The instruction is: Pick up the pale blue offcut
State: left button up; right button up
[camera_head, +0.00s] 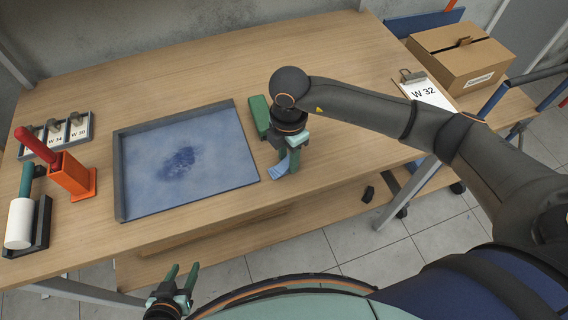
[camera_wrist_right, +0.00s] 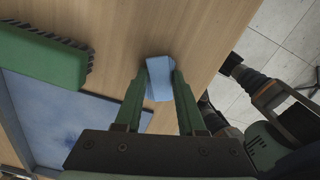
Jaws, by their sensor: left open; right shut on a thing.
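The pale blue offcut (camera_head: 281,168) is a small light blue piece near the front edge of the wooden table, just right of the blue tray. In the right wrist view the offcut (camera_wrist_right: 159,78) sits between the two green fingertips. My right gripper (camera_head: 288,165) is shut on it; the fingers touch it on both sides. I cannot tell whether it is clear of the tabletop. My left gripper (camera_head: 181,276) is open and empty, low in front of the table's edge.
A blue mat tray (camera_head: 118,170) with a dark smudge lies left of my right gripper. A green brush (camera_head: 259,115) lies behind it, also in the wrist view (camera_wrist_right: 45,57). An orange stand (camera_head: 75,177), a white roller (camera_head: 19,223), a clipboard (camera_head: 428,92) and a cardboard box (camera_head: 462,60) are farther off.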

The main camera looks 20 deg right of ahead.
grip_shut()
